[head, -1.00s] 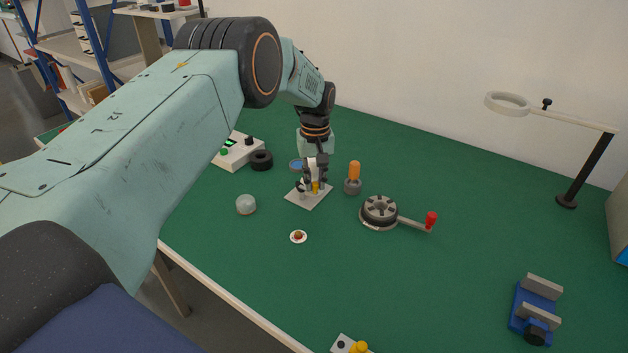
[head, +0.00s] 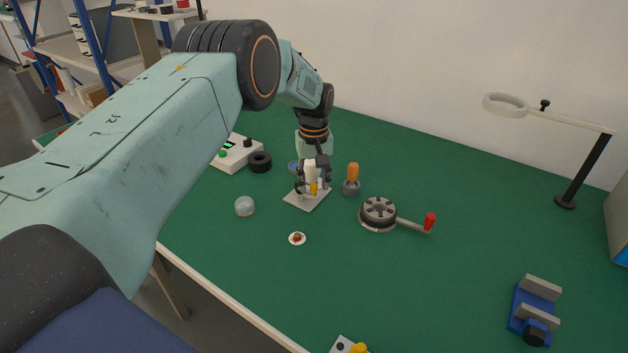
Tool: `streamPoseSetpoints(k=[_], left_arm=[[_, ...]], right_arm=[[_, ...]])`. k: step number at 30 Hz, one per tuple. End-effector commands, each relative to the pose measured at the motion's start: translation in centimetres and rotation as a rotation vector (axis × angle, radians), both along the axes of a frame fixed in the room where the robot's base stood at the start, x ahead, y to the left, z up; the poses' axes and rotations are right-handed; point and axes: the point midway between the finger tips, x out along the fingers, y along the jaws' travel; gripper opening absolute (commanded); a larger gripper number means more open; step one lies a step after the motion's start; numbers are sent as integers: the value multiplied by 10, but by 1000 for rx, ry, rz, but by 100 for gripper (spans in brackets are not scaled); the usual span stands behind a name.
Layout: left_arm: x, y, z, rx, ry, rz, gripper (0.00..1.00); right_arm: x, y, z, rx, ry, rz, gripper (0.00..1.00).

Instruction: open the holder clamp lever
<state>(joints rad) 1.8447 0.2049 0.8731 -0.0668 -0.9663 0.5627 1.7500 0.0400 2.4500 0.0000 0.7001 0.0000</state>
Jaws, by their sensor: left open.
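The holder is a small fixture on a light square base plate (head: 301,203) on the green bench. A small yellow part (head: 314,188) shows at the holder; I cannot tell for certain that it is the clamp lever. My left gripper (head: 313,187) is open, pointing down right at the holder, and it hides much of it. I cannot tell whether a finger touches the lever. My right gripper is not in view.
Right of the holder stand an orange-handled tool in a grey base (head: 352,182) and a round grey fixture with a red-knobbed crank (head: 379,212). A glass dome (head: 245,206), a small white dish (head: 297,238) and a black ring (head: 260,162) lie left and in front. A blue vise (head: 535,310) is far right.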

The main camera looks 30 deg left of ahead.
Motion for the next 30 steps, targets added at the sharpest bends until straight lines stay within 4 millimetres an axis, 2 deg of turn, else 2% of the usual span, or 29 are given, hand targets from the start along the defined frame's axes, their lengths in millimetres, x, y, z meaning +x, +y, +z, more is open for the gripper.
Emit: streamPoseSetpoints(k=[5, 15, 21, 30], left_arm=[[1, 0, 10, -1, -2, 0, 41], [1, 0, 76, 0, -4, 0, 41], [0, 0, 107, 0, -1, 0, 41], [0, 0, 121, 0, 0, 0, 41]], right_arm=[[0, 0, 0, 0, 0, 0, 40], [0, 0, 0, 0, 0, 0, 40], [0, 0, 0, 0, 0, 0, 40], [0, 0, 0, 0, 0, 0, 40]])
